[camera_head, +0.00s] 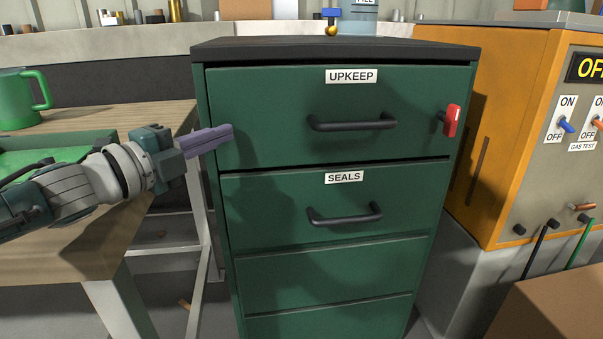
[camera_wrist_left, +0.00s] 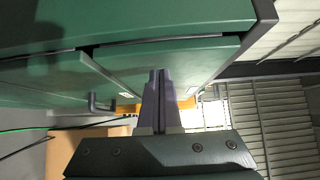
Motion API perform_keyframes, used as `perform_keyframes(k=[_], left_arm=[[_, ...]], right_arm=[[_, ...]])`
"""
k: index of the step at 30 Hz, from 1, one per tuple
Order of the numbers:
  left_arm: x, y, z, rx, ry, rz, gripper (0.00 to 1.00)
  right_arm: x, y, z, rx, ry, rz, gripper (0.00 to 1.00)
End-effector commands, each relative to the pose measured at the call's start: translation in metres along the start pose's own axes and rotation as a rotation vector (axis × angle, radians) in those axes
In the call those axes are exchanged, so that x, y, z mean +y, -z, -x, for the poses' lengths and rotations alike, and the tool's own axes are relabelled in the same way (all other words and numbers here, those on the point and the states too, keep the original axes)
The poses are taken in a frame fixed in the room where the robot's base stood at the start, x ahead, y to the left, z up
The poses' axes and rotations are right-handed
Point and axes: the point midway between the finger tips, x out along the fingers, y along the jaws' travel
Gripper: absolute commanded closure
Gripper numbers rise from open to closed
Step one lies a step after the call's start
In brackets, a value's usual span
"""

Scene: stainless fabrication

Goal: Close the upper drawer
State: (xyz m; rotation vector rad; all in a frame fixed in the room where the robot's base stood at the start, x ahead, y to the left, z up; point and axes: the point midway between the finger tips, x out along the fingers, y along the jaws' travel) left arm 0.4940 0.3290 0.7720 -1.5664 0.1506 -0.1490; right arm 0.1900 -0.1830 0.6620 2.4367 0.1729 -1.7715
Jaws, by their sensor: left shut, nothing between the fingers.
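The green drawer cabinet stands in the middle of the head view. Its upper drawer (camera_head: 270,100) is labelled UPKEEP and has a black bar handle (camera_head: 352,123). Dark seams show along the drawer's top and bottom edges; how far it stands out is hard to tell from the front. My left gripper (camera_head: 231,132) is shut and empty, with its purple-grey fingers in front of the left part of this drawer. I cannot tell whether they touch it. In the left wrist view the closed fingers (camera_wrist_left: 160,72) point towards green panels. My right gripper is out of view.
The SEALS drawer (camera_head: 280,205) is below. A red padlock-like piece (camera_head: 451,120) sits at the upper drawer's right edge. A wooden bench (camera_head: 155,115) with a green mug (camera_head: 18,100) and green tray is left. An orange control box (camera_head: 510,125) stands close on the right.

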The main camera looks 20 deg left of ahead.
Motion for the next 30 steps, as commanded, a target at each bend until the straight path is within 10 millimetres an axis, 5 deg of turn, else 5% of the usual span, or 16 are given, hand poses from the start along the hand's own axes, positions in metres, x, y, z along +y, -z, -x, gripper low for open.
perform_keyframes(k=[11, 30], left_arm=[[-0.019, 0.000, 0.000, 0.002, 0.001, -0.004, 1.00], [-0.178, -0.002, -0.002, 0.002, 0.001, -0.006, 1.00]], right_arm=[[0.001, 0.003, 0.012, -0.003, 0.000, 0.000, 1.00], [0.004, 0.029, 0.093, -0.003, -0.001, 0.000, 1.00]])
